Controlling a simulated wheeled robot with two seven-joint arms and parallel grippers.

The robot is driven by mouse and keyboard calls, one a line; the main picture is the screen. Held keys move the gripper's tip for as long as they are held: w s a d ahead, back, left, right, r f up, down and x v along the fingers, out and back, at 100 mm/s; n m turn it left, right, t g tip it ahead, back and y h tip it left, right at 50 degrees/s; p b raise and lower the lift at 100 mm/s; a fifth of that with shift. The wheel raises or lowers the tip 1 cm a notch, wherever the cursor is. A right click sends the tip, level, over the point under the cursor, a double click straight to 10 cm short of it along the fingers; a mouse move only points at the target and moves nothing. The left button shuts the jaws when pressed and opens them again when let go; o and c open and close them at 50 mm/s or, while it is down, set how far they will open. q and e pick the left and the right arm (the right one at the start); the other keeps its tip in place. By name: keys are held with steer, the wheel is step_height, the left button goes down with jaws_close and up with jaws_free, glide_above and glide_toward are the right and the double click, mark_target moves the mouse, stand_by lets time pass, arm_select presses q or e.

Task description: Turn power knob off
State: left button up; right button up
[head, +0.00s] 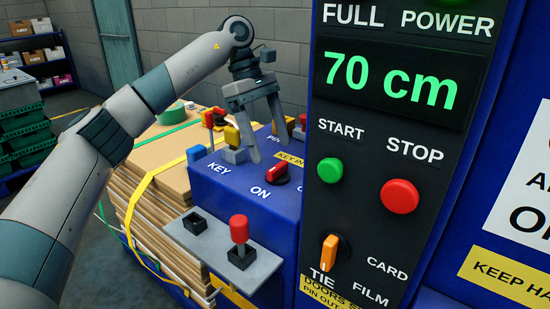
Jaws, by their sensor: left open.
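A red knob (277,174) on a black round base sits on top of the blue control box (215,195). The word ON is to its left, and a label starting with O is cut off to its right by the black panel. I take this to be the power knob. Its handle slants up to the right. My left gripper (270,152) points down just above and behind the knob, with its fingers apart and nothing between them. I cannot tell whether a finger touches the box. My right gripper is not in view.
The tall black panel (345,215) stands close on the right, with a green START button (330,169), a red STOP button (400,196) and an orange selector (329,252). A red-topped plug (239,228) stands on a grey shelf in front. Strapped cardboard (150,190) is at left.

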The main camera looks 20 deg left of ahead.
mark_target(277, 166)
arm_select(q)
steer(key=shift+x, duration=2.3)
steer(key=shift+c, duration=0.6)
steer(key=c, duration=0.9)
